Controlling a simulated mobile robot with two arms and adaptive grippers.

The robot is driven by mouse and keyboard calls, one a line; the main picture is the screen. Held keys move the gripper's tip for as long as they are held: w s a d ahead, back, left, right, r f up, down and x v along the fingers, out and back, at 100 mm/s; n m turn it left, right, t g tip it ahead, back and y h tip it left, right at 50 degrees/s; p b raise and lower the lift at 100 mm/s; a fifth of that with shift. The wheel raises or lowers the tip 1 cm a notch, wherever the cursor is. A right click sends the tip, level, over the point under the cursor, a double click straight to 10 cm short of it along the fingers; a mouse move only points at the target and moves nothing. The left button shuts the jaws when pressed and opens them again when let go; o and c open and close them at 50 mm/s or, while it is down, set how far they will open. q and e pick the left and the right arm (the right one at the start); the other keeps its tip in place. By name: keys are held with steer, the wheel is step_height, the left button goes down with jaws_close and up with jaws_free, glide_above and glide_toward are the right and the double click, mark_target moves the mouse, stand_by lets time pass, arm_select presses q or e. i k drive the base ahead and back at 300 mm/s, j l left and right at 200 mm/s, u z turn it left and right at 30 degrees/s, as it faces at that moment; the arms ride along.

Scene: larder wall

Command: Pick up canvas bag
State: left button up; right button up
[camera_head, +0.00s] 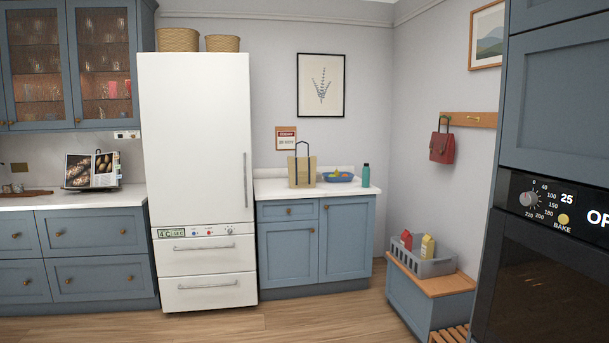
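A tan canvas bag (302,172) with dark blue handles stands upright on the white counter to the right of the fridge. Its handles rise in a loop above it, in front of the wall. Neither of my grippers shows in the head view.
A blue bowl of fruit (339,177) and a teal bottle (366,175) stand right of the bag. The white fridge (197,147) is to its left. A bench (455,284) with a grey crate (437,267) and an oven (540,270) flank the right. Open wooden floor (310,318) lies in front.

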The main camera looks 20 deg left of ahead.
mark_target(302, 170)
steer(key=i+j+u, duration=0.3)
steer(key=i, duration=0.55)
steer(key=i+u, duration=0.3)
steer(key=i, duration=0.6)
steer(key=i+u, duration=0.15)
steer(key=i, duration=0.85)
steer(key=i+l+u, duration=0.1)
steer(key=i, duration=0.85)
